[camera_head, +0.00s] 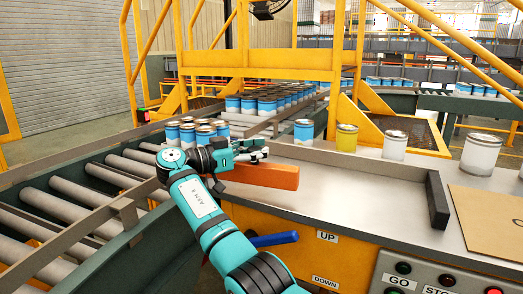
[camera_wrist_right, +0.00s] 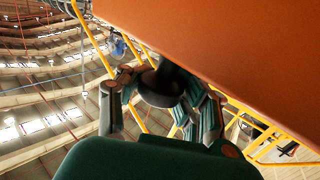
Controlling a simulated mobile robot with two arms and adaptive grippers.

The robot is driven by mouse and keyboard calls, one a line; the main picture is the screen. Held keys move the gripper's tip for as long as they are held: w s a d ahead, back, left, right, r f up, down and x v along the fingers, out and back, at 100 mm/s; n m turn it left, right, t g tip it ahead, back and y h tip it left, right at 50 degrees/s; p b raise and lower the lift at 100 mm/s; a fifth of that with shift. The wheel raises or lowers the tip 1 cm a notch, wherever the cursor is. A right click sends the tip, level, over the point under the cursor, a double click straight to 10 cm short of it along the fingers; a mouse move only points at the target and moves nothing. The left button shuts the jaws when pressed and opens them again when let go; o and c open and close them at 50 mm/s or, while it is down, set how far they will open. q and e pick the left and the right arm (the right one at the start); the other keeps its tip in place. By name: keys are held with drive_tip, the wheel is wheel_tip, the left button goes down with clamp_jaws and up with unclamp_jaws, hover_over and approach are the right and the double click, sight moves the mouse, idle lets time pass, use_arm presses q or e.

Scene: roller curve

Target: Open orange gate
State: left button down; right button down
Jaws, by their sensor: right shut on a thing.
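The orange gate (camera_head: 262,176) is a bar lying at the edge between the roller conveyor and the metal worktop. In the right wrist view the gate (camera_wrist_right: 240,50) fills the upper right, with a dark round knob (camera_wrist_right: 160,90) sticking out from it. My right gripper (camera_head: 250,152) is at the gate's back left part in the head view. In the wrist view its fingers (camera_wrist_right: 155,112) stand on either side of the knob and are shut on it. My left gripper is not in view.
Several blue and white cans (camera_head: 200,131) crowd the conveyor behind the gate. A blue can (camera_head: 303,132), a yellow can (camera_head: 346,138) and white cans (camera_head: 395,145) stand along the worktop's back. A black block (camera_head: 437,200) and cardboard (camera_head: 490,220) lie right. A blue lever (camera_head: 275,239) is in front.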

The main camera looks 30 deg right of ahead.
drive_tip(key=c, duration=1.5)
unclamp_jaws()
drive_tip(key=shift+w+a+r, duration=0.1)
drive_tip(key=shift+w+a, duration=0.05)
drive_tip(key=shift+a, duration=0.15)
drive_tip(key=o, duration=0.4)
drive_tip(key=shift+w+a, duration=0.2)
drive_tip(key=shift+a, duration=0.15)
drive_tip(key=shift+d, duration=0.15)
drive_tip(key=a, duration=0.7)
drive_tip(key=shift+s+a, duration=0.1)
drive_tip(key=shift+a, duration=0.2)
